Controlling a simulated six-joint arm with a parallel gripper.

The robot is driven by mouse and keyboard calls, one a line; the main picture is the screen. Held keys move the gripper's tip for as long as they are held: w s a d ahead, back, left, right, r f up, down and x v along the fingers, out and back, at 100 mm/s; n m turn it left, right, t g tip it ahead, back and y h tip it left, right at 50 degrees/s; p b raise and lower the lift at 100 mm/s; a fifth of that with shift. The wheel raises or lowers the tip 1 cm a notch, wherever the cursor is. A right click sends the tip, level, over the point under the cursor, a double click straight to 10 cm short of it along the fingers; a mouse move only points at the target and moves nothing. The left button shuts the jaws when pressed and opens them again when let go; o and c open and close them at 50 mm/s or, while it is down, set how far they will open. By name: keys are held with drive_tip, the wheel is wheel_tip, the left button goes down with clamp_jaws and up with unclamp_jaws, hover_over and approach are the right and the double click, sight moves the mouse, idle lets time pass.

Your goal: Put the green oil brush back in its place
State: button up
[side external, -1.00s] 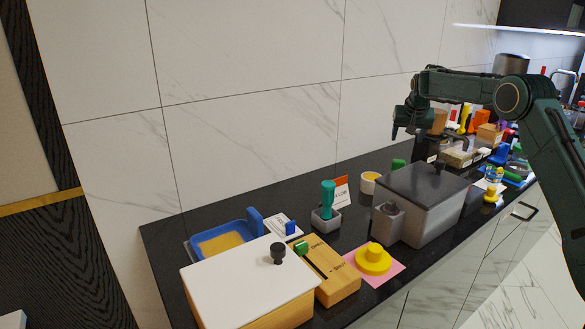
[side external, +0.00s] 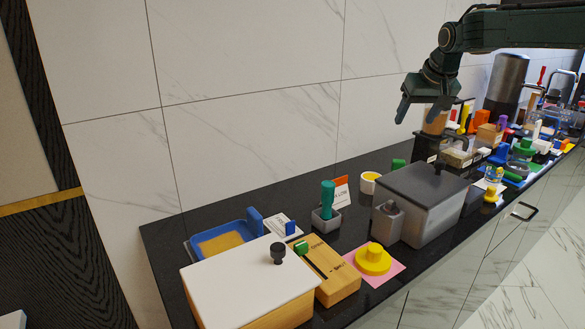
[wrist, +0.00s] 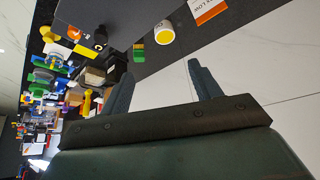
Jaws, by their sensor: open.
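My gripper (side external: 418,108) is open and empty, high above the counter near the wall; its two fingers also show in the wrist view (wrist: 160,74). I cannot tell for sure which thing is the green oil brush. A teal-green handle (side external: 327,194) stands upright in a small grey holder (side external: 326,219), left of the grey lidded box. A green block (side external: 398,164) shows behind that box, and also in the wrist view (wrist: 139,52). Another green piece (side external: 525,146) lies far right, too small to make out. My gripper touches none of these.
The grey box (side external: 428,202) stands mid-counter, with a yellow knob (side external: 373,258) on a pink card before it. A white-topped box (side external: 245,283) and blue tray (side external: 222,240) are at the left. The far right is crowded. The wall (side external: 250,90) runs close behind.

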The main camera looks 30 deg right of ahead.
drive_tip(key=s+a+r+n+y, duration=0.1)
drive_tip(key=s+a+n, duration=0.1)
drive_tip(key=s+a, duration=0.45)
drive_tip(key=s+a+n, duration=0.1)
drive_tip(key=s+a, duration=0.3)
drive_tip(key=s, duration=0.6)
drive_tip(key=s+a+f+n+y, duration=0.1)
drive_tip(key=s+a+f, duration=0.1)
drive_tip(key=s, duration=0.5)
drive_tip(key=s+a+f+n, duration=0.1)
drive_tip(key=s+a+f, duration=0.2)
drive_tip(key=s, duration=0.4)
drive_tip(key=shift+f+n+y, duration=0.3)
drive_tip(key=shift+f+y, duration=0.1)
drive_tip(key=shift+f, duration=0.45)
